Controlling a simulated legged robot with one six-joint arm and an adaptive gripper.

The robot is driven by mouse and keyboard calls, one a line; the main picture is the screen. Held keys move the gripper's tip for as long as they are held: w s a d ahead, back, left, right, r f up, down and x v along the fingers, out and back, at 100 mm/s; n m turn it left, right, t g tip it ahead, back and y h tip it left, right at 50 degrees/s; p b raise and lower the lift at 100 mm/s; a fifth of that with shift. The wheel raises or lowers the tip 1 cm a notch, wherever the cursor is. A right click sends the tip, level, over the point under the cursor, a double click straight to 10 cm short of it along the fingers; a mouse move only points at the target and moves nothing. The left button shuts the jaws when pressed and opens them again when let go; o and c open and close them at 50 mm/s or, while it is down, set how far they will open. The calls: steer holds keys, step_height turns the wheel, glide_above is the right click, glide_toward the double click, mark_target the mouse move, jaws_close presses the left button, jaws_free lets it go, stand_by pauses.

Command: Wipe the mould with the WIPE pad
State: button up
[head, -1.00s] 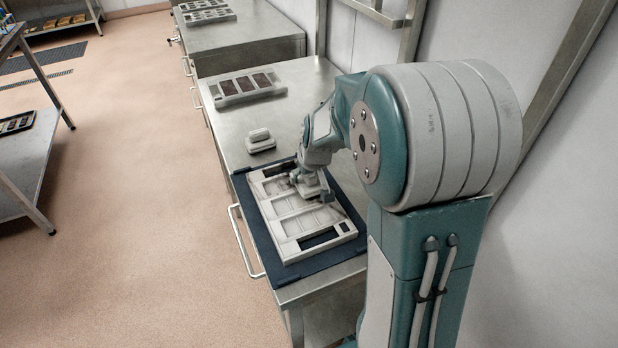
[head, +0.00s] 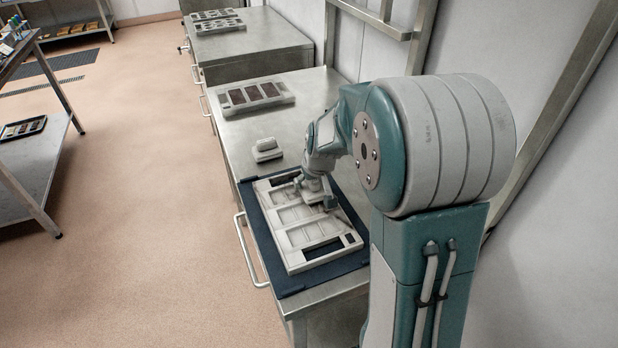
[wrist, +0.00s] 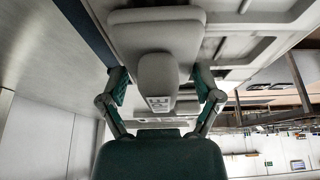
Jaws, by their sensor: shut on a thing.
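The mould (head: 285,246) is a pale, framed rectangular block with several shallow wells and dark smudges, lying on a dark blue mat (head: 252,212) on the steel bench. My gripper (head: 318,192) is low over its far half. In the wrist view my gripper (wrist: 160,82) is shut on the upright grip of a pale grey pad (wrist: 155,32), one finger on each side. The pad's flat base is over the mould (wrist: 240,48); whether it touches cannot be told. A second pale pad (head: 266,151) stands on the bench beyond the mat.
Another mould with dark red-brown wells (head: 254,95) lies farther along the bench (head: 240,130). More trays (head: 216,20) sit on the far bench. A steel rack (head: 40,165) stands at left across open floor. A wall and metal frame are close at right.

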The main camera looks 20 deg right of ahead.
mark_target(317, 191)
steer(key=shift+s+r, duration=0.15)
steer(key=shift+s, duration=2.3)
steer(key=shift+s+f, duration=0.15)
steer(key=shift+s, duration=1.3)
steer(key=shift+s+f, duration=0.1)
steer(key=shift+s, duration=1.35)
steer(key=shift+w+r, duration=0.2)
steer(key=shift+w, duration=3.3)
steer(key=shift+w+f, duration=0.2)
steer(key=shift+w, duration=2.35)
steer(key=shift+r, duration=4.05)
steer(key=shift+a, duration=0.1)
